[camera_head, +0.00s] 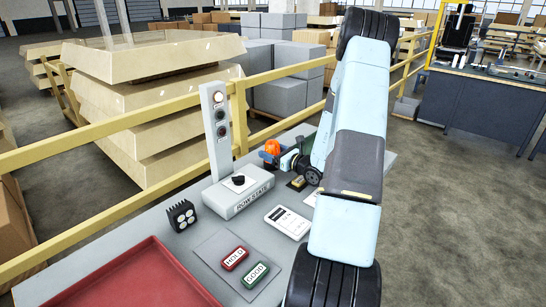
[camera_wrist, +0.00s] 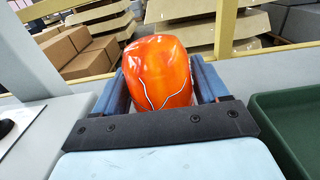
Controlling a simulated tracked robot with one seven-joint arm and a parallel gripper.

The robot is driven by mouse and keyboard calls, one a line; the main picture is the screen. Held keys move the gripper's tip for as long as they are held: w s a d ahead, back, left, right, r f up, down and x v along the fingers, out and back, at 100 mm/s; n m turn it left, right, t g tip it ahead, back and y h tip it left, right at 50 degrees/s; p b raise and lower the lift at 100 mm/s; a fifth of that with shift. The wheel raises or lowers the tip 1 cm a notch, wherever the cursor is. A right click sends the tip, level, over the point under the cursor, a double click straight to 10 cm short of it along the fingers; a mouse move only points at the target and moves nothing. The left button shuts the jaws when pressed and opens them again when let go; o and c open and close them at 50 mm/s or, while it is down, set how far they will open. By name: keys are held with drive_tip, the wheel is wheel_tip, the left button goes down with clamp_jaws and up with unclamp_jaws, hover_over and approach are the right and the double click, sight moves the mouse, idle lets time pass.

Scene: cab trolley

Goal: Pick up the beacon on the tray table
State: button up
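The beacon (camera_head: 272,147) is a glossy orange dome, seen small at the far part of the grey tray table (camera_head: 185,241). In the wrist view the beacon (camera_wrist: 158,75) fills the space between the two blue fingers of my gripper (camera_wrist: 160,85). Its lower part is hidden by the black gripper bar. The fingers stand close along both sides of the dome; whether they press on it cannot be told. In the head view my gripper (camera_head: 280,154) is low over the table, partly hidden by my arm. Whether the beacon touches the table is hidden.
A ROW STATE box (camera_head: 240,190) with an upright lamp post stands left of my gripper. A black lamp block (camera_head: 182,216), HOLD (camera_head: 235,258) and GOOD (camera_head: 255,275) tags and a red tray (camera_head: 140,280) lie nearer. A green tray (camera_wrist: 290,125) is right; a yellow rail (camera_head: 110,124) runs behind.

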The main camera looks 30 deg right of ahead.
drive_tip(key=c, duration=0.7)
drive_tip(key=shift+o, duration=0.2)
drive_tip(key=shift+r, duration=0.1)
